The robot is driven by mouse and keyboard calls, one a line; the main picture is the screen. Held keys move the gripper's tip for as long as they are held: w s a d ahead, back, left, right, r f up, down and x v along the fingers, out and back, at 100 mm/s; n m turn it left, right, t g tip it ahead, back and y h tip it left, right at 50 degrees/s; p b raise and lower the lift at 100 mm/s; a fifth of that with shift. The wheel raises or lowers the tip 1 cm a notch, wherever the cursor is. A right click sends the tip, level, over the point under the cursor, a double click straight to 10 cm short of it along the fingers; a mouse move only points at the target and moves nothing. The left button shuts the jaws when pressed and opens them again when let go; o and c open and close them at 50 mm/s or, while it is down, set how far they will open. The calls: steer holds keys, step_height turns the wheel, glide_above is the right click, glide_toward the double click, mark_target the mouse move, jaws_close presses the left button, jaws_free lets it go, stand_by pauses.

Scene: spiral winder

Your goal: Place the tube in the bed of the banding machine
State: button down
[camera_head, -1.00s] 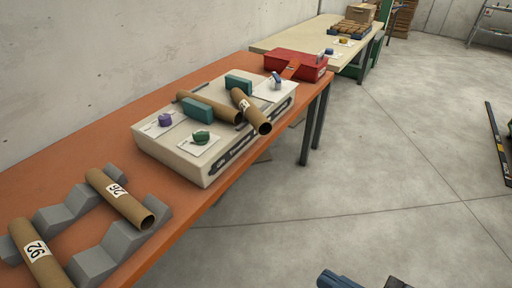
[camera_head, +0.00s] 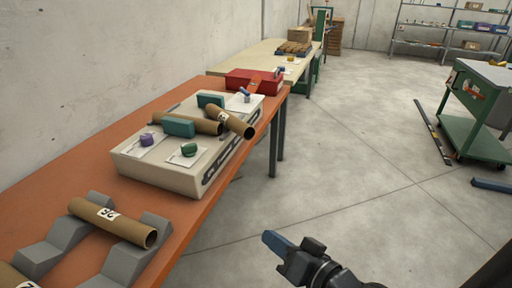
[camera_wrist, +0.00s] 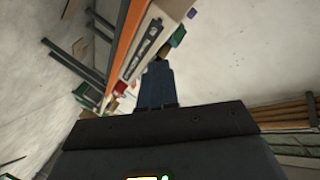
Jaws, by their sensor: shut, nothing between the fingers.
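The cream banding machine (camera_head: 200,181) stands on the orange table, with teal blocks (camera_head: 180,127) on top. One brown tube (camera_head: 178,118) lies across its top beside these blocks. A second, labelled tube (camera_head: 236,122) lies there at an angle, crossing close to the first one's end. Another labelled tube (camera_head: 82,212) rests across grey stepped supports at the near left. Part of one more tube (camera_head: 12,277) shows at the bottom left corner. My gripper (camera_head: 268,240) is over the floor right of the table, apart from all tubes. Its blue fingers (camera_wrist: 157,70) are together and empty.
The orange table (camera_head: 62,173) runs along the wall. A red box (camera_head: 253,83) stands beyond the machine, then a pale table (camera_head: 250,58). A green cart (camera_head: 480,110) stands at the right. The floor (camera_head: 350,165) between is mostly open.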

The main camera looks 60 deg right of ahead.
steer(key=w+d+r+m+h+b, duration=0.1)
steer(key=w+d+m+h+b, duration=0.15)
steer(key=d+m, duration=0.65)
steer(key=w+d+r+m+h+b, duration=0.1)
steer(key=w+d+m+h, duration=0.2)
steer(key=d, duration=1.2)
steer(key=a+p+x, duration=0.1)
steer(key=x, duration=0.5)
steer(key=w+p+x, duration=0.1)
steer(key=x, duration=0.5)
steer(key=shift+w+a+f+m+g+p, duration=0.3)
steer(key=shift+w+a+f+p, duration=0.05)
steer(key=shift+w+f, duration=0.05)
